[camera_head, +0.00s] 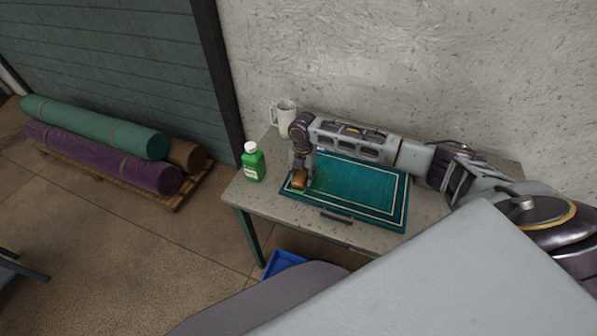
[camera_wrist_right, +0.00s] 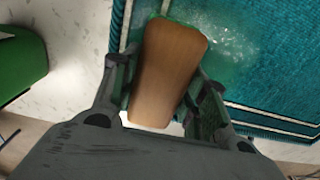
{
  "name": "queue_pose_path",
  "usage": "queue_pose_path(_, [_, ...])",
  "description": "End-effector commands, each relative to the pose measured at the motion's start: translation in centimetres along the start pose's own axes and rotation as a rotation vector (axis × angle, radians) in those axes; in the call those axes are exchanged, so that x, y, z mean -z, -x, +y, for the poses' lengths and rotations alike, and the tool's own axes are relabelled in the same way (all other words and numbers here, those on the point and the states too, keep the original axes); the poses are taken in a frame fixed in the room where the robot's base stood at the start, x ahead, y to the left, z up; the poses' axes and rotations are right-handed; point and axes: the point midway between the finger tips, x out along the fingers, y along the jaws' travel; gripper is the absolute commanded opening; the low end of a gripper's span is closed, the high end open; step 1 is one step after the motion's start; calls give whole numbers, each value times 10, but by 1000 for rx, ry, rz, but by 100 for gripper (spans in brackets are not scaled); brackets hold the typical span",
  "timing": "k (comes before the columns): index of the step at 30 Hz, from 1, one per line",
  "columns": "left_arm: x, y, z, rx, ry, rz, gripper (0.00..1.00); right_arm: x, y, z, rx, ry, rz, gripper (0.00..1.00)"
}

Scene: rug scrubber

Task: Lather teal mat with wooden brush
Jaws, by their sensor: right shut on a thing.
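The teal mat (camera_head: 365,190) with pale border lines lies flat on the table. My right gripper (camera_head: 300,172) is over the mat's left end, shut on the wooden brush (camera_head: 299,181). In the right wrist view, the brush (camera_wrist_right: 168,70) sits between the two fingers of the right gripper (camera_wrist_right: 162,95), over the mat (camera_wrist_right: 275,60). Pale, greenish suds show on the mat beside the brush. The brush's bristles are hidden under its wooden back, so contact is hard to see. My left gripper is out of view.
A green bottle (camera_head: 254,163) with a white cap stands on the table (camera_head: 240,190) left of the mat. A white mug (camera_head: 285,112) stands behind, near the wall. A dark handle-like piece (camera_head: 336,216) lies at the mat's front edge. Rolled rugs (camera_head: 95,128) lie on a floor pallet, and a blue bin (camera_head: 283,264) is below.

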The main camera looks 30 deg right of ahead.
Motion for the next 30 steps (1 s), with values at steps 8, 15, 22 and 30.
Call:
queue_pose_path(8, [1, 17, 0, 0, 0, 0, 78, 0, 3, -17, 0, 1, 0, 13])
queue_pose_path(15, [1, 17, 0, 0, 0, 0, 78, 0, 2, -19, -1, 1, 0, 13])
queue_pose_path(22, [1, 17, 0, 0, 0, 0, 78, 0, 1, -20, -1, 1, 0, 13])
queue_pose_path(30, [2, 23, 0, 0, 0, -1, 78, 0, 1, -34, 0, 0, 1, 13])
